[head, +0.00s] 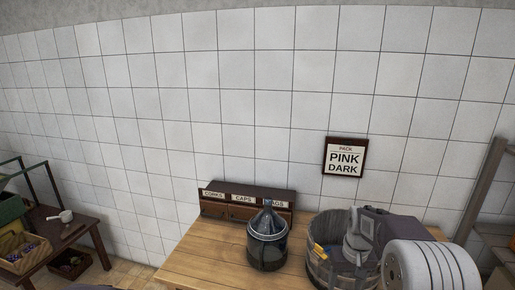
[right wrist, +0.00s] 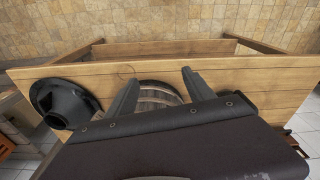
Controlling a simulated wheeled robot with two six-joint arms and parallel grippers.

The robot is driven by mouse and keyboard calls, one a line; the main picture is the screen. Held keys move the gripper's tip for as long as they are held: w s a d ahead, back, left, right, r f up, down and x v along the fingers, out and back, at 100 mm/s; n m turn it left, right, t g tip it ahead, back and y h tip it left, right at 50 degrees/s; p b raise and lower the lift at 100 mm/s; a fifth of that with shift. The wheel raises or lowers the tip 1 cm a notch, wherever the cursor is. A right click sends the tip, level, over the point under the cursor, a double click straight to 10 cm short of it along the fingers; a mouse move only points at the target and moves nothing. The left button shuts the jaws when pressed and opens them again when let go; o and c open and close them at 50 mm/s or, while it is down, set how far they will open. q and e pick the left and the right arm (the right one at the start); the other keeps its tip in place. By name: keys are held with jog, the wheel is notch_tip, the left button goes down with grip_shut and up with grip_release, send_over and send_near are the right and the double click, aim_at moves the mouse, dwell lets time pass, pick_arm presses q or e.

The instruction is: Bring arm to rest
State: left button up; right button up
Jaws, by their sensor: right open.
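My right gripper (head: 354,246) is over the wooden tub-like basket (head: 318,268) at the right of the table in the head view. In the right wrist view its two dark fingers stand apart with nothing between them (right wrist: 162,88). Part of the basket (right wrist: 155,94) shows behind and between the fingers. My left gripper is not in view.
A dark demijohn (head: 267,246) stands left of the basket on the wooden table (head: 205,257). Behind it is a rack (head: 230,211) labelled corks and caps. A wall sign (head: 345,157) reads "PINK DARK". A side table (head: 62,232) is at the left. The table's left part is clear.

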jog(key=s+a+f+b, duration=0.2)
jog(key=s+f, duration=0.3)
jog(key=s, duration=0.5)
jog(key=s+a+f+b, duration=0.3)
jog(key=s+a+f, duration=0.2)
jog(key=s, duration=0.4)
jog(key=shift+s+a+f, duration=0.15)
jog(key=shift+s+f, duration=0.2)
jog(key=shift+f, duration=0.45)
